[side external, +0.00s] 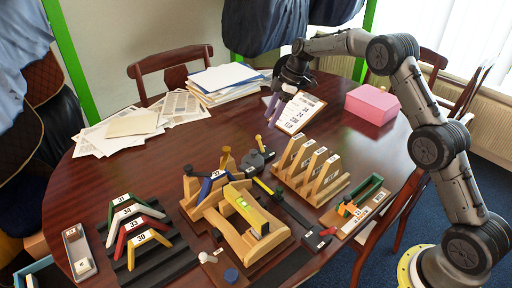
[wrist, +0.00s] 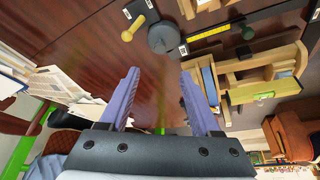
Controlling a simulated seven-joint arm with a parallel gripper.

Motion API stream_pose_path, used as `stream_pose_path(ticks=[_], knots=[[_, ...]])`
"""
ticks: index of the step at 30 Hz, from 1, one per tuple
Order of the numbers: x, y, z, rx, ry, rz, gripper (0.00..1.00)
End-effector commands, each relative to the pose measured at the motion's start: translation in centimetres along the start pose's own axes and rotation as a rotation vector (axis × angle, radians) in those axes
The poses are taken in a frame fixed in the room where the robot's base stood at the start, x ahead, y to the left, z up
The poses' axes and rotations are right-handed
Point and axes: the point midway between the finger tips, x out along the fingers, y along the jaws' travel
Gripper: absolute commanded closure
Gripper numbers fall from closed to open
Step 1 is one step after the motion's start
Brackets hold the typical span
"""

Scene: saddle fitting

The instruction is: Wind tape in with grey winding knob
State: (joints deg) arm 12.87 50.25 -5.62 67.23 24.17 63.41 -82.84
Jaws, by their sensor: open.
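The grey winding knob (side external: 253,160) is a dark round disc at the back of the wooden fixture in the side view. It also shows in the wrist view (wrist: 163,37), just beyond my fingertips.
A yellow-topped peg (side external: 259,140) rises beside the knob. Wooden fixtures (side external: 240,225), a slotted rack (side external: 310,170) and a numbered stand (side external: 130,230) fill the front. Papers (side external: 215,85) and a pink box (side external: 372,104) lie farther back.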

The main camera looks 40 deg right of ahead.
Motion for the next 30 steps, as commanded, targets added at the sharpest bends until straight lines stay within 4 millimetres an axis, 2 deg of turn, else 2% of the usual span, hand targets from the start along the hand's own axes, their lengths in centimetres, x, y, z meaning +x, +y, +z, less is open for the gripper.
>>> stream_pose_path(ticks=[5, 18, 24, 30], knots=[[2.2, -0.1, 0.0, 0.000, -0.001, -0.002, 0.36], [10.5, -0.1, 0.0, 0.001, -0.001, -0.001, 0.36], [12.7, 0.0, 0.0, -0.001, 0.000, 0.001, 0.36], [13.4, 0.0, 0.0, 0.000, 0.000, 0.003, 0.36]])
